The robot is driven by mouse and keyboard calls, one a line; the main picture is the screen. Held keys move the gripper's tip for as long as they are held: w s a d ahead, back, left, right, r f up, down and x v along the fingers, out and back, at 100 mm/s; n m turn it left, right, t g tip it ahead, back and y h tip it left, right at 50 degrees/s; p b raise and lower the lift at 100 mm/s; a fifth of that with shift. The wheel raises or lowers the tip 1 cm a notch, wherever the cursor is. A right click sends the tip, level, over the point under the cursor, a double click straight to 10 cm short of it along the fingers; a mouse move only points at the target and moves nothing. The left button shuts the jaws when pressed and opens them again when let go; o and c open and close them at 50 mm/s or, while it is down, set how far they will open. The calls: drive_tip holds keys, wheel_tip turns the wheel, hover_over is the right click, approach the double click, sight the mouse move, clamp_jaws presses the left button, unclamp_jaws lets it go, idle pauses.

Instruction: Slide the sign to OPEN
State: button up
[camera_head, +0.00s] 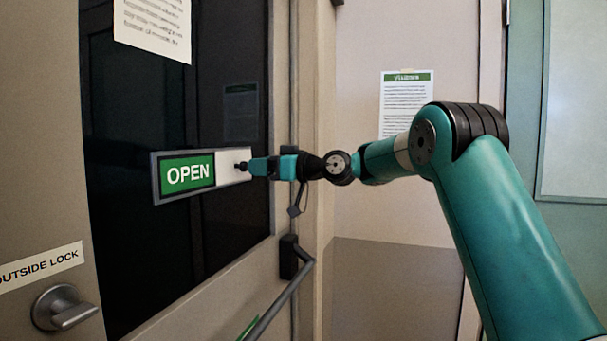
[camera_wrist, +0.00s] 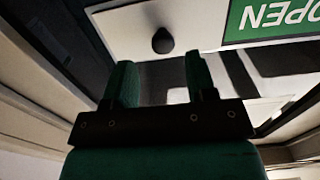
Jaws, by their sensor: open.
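The sign (camera_head: 155,180) is a grey-framed sliding sign on the dark door window. Its left part shows a green panel reading OPEN (camera_head: 188,173). Its right part is a white slider panel (camera_head: 232,157) with a small dark knob (camera_head: 241,166). My gripper (camera_head: 251,166) is at the sign's right end, close to the knob. In the wrist view my gripper (camera_wrist: 160,65) has its two green fingers apart with nothing between them. The knob (camera_wrist: 162,41) lies just beyond the fingertips, in line with the gap. The green OPEN panel (camera_wrist: 275,18) appears upside down there.
A door handle (camera_head: 67,309) and an OUTSIDE LOCK label (camera_head: 40,266) are at lower left. A grey bar (camera_head: 282,300) runs across the door below my gripper. Paper notices hang on the window (camera_head: 155,28) and the wall (camera_head: 405,105). The door frame stands close behind my gripper.

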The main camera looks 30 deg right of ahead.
drive_tip(key=b+v, duration=0.3)
drive_tip(key=v, duration=1)
drive_tip(key=shift+d, duration=0.15)
drive_tip(key=s+a+f+g+h+p, duration=0.1)
drive_tip(key=s+a+f+g, duration=0.35)
drive_tip(key=a, duration=0.55)
drive_tip(key=s+a+f+g+h+p, duration=0.1)
drive_tip(key=s+a+f+g, duration=0.3)
drive_tip(key=a, duration=0.5)
drive_tip(key=s+a+f+g+h, duration=0.1)
drive_tip(key=s+f, duration=0.3)
drive_tip(key=s, duration=0.4)
drive_tip(key=s+a+f+g+h+p, duration=0.1)
drive_tip(key=s+f, duration=0.3)
drive_tip(key=s, duration=0.4)
drive_tip(key=s+a+f+m+g+h, duration=0.1)
drive_tip(key=s+f+g+h, duration=0.2)
drive_tip(key=s, duration=0.6)
drive_tip(key=shift+f+p, duration=0.35)
drive_tip(key=shift+f, duration=0.2)
